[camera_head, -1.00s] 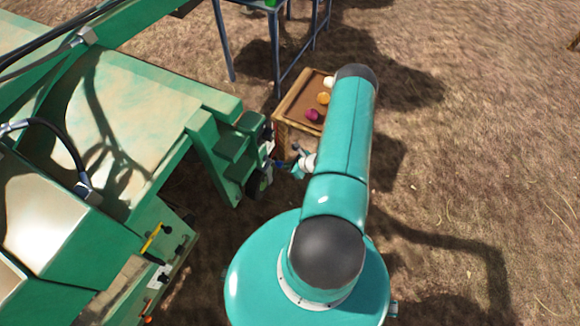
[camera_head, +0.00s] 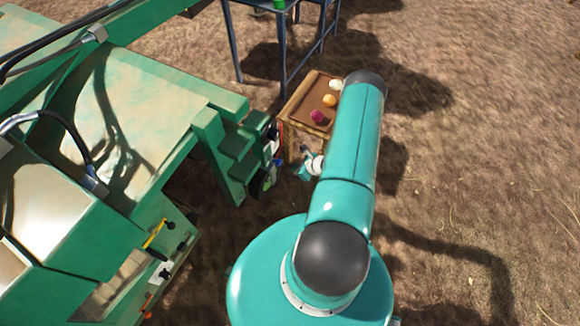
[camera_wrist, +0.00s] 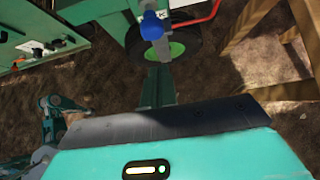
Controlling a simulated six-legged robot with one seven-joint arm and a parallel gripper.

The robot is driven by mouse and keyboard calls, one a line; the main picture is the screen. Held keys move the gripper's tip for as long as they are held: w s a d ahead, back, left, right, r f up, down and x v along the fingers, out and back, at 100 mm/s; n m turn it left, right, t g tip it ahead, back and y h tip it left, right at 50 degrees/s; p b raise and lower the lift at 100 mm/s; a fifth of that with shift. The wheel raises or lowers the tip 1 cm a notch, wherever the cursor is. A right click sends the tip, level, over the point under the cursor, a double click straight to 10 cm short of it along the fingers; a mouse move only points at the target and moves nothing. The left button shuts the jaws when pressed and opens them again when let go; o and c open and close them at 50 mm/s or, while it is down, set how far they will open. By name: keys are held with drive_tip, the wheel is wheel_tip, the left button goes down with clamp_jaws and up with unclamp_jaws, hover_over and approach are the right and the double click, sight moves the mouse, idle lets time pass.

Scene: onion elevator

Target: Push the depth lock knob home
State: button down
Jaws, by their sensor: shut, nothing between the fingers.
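A blue knob (camera_wrist: 152,25) on a grey metal stem shows at the top centre of the wrist view, in front of a wheel. In the head view a small blue spot (camera_head: 277,162), probably the same knob, is at the machine's near end. My gripper (camera_wrist: 158,83) is shut and empty, its narrow fingers pointing toward the knob. The fingertips appear below the stem in the picture; I cannot tell whether they touch it. In the head view my gripper (camera_head: 301,172) is small, just right of the machine's end, partly hidden by my arm.
The green machine (camera_head: 150,95) fills the left. The black wheel with a green hub (camera_wrist: 178,50) is behind the knob. A wooden crate (camera_head: 288,124) holding several onions stands just beyond my gripper. A control panel (camera_wrist: 35,35) is at upper left. Open soil lies right.

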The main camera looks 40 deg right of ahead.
drive_tip(key=v, duration=1)
